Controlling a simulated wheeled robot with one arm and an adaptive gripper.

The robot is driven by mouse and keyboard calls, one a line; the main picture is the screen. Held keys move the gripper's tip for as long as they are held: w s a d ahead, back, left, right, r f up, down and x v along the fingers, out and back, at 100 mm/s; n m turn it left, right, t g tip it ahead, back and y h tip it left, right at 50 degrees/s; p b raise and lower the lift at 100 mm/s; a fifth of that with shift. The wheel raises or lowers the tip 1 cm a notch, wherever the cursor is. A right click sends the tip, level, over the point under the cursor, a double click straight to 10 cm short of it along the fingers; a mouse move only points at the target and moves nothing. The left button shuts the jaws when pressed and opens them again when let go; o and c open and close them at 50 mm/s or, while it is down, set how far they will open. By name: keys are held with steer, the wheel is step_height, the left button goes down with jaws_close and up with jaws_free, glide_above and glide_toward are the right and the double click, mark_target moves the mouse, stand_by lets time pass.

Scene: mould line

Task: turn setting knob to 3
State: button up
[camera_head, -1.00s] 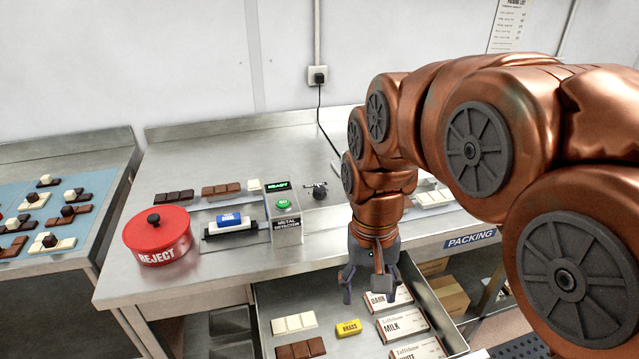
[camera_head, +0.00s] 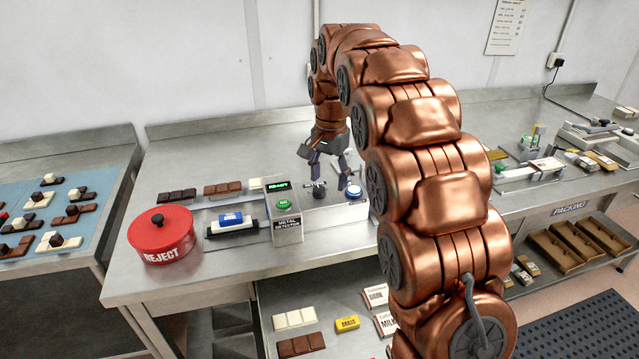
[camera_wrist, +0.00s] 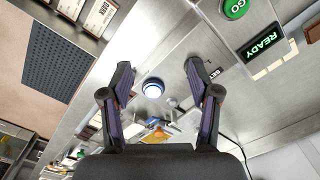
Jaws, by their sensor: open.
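The setting knob (camera_head: 319,190) is a small dark knob on the metal detector's pale base, right of the green GO button (camera_head: 284,207). Its pointer and numbers are too small to read in the head view. My gripper (camera_head: 331,176) points down over this base, fingers apart and empty, with one finger close above the knob. In the wrist view my gripper (camera_wrist: 158,72) frames a blue-and-white button (camera_wrist: 153,88). A SET label (camera_wrist: 215,72) shows beside the right finger; I cannot make out the knob there. Contact with the knob cannot be told.
The metal detector's display (camera_head: 278,185) reads READY. Chocolate bars (camera_head: 222,188) lie behind.

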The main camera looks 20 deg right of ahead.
steer(key=m+p, duration=0.1)
steer(key=m, duration=0.1)
glide_toward(319, 189)
steer(key=shift+s+f, duration=0.5)
steer(key=shift+s, duration=0.25)
steer(key=shift+w+f, duration=0.2)
steer(key=shift+w, duration=0.4)
steer(key=shift+w+f+p, duration=0.2)
steer(key=shift+f+p, duration=1.25)
steer(key=shift+f, duration=2.4)
steer(key=shift+c, duration=0.2)
steer(key=c, duration=1.1)
steer(key=shift+t, duration=0.3)
